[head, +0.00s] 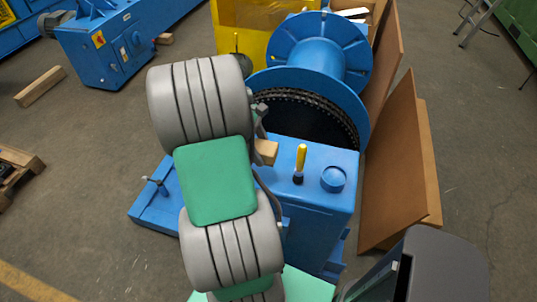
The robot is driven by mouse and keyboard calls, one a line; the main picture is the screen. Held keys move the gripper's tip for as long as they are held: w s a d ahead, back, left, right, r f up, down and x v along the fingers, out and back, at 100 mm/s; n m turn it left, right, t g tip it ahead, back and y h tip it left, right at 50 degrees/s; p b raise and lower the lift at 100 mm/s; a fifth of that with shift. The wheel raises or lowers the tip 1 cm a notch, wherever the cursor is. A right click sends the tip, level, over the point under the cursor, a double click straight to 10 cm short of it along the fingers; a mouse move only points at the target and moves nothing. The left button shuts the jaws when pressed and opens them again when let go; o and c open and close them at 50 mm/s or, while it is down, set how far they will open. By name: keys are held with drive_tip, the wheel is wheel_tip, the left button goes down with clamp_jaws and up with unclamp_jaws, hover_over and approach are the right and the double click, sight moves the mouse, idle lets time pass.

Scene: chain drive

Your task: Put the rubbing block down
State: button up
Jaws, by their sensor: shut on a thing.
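The rubbing block (267,152) is a small tan block. It shows beside my arm, over the near left part of the blue machine housing (325,200). My gripper (262,132) is mostly hidden behind my grey and green arm; only a small dark part shows, shut on the block. I cannot tell whether the block touches the housing top. A dark toothed chain (310,98) runs around the wheel just behind the block, below a large blue drum (325,60).
A yellow-handled tool (300,163) stands on the housing top, next to a round blue cap (333,179). Brown boards (400,170) lean at the right. A yellow container (235,15) is behind. A wooden beam (40,87) lies on the left floor, with open floor around it.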

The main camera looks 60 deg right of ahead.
drive_tip(key=d+f, duration=0.6)
drive_tip(key=shift+w+d+f+p, duration=0.25)
drive_tip(key=shift+w+d+p, duration=0.1)
wheel_tip(320, 180, down, 3)
drive_tip(key=shift+d+f+p, duration=0.1)
drive_tip(key=shift+d+p, duration=0.05)
drive_tip(key=shift+p, duration=0.35)
drive_tip(key=shift+f, duration=0.1)
